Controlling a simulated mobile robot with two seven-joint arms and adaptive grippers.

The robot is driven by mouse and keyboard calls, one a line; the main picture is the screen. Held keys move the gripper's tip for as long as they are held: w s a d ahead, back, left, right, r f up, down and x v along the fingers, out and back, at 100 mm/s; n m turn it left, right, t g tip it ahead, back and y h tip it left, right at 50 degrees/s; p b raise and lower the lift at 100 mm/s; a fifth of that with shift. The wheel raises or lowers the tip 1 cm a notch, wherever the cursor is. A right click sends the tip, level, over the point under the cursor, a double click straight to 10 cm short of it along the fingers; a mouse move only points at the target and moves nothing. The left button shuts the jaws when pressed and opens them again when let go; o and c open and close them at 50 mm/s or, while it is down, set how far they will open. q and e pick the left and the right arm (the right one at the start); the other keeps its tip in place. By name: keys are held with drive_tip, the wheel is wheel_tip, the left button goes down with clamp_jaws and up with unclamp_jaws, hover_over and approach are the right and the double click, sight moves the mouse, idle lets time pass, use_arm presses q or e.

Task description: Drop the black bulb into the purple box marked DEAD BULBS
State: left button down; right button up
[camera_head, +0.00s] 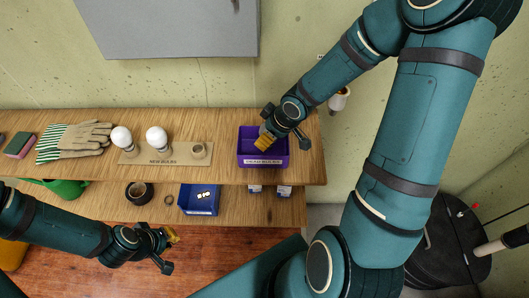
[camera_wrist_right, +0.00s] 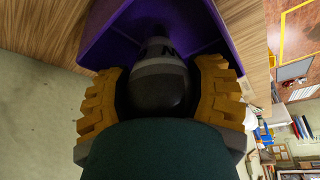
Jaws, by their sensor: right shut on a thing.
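The purple box (camera_head: 281,152) stands on the upper wooden shelf, near its right end, with a white label on its front too small to read surely. My right gripper (camera_head: 266,140) is over the box, pointing down. In the right wrist view its yellow fingers (camera_wrist_right: 163,95) are shut on the black bulb (camera_wrist_right: 158,88), a dark bulb with a grey band. The purple box (camera_wrist_right: 208,28) shows behind the bulb. In the head view the bulb is hidden by the gripper. My left gripper (camera_head: 171,242) is low at the left, before the lower shelf; its finger gap is unclear.
Left of the box, a tan holder (camera_head: 180,156) marked NEW BULBS carries two white bulbs (camera_head: 156,138) and a small socket. Gloves (camera_head: 85,138) lie further left. A blue bin (camera_head: 201,205) and dark cup (camera_head: 139,193) sit on the lower shelf. A grey cabinet (camera_head: 170,25) hangs above.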

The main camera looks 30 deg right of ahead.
drive_tip(key=shift+f, duration=0.45)
drive_tip(key=o, duration=1.3)
drive_tip(key=shift+r, duration=0.2)
drive_tip(key=shift+v, duration=5.9)
